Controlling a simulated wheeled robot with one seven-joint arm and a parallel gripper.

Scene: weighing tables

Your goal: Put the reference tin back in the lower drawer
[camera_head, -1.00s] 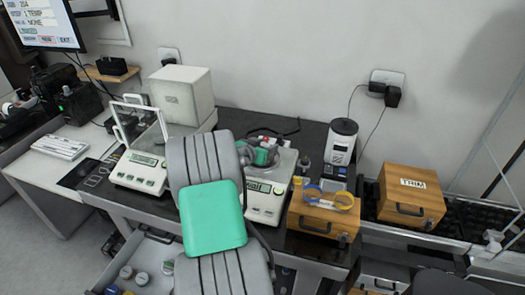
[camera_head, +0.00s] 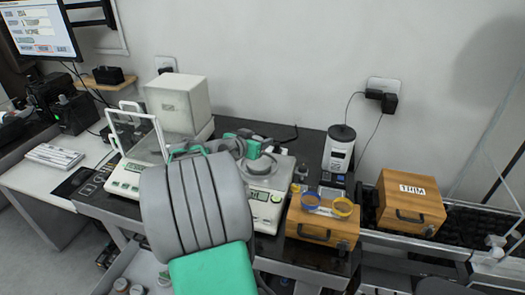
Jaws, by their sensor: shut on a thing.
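My gripper (camera_head: 262,168) is at the end of my arm, over the middle balance (camera_head: 265,207). My wrist largely covers the jaws. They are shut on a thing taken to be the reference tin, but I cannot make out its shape. An open drawer (camera_head: 112,272) under the table shows at the lower left, partly behind my arm. Several small round tins (camera_head: 122,285) lie in it. I cannot tell from this view whether it is the lower drawer.
A balance with an open glass shield (camera_head: 130,175) stands left, before a white box (camera_head: 180,102). Right of the middle balance are a wooden box (camera_head: 322,230) with blue and yellow rings, a white-grey device (camera_head: 340,150) and a labelled wooden box (camera_head: 410,205).

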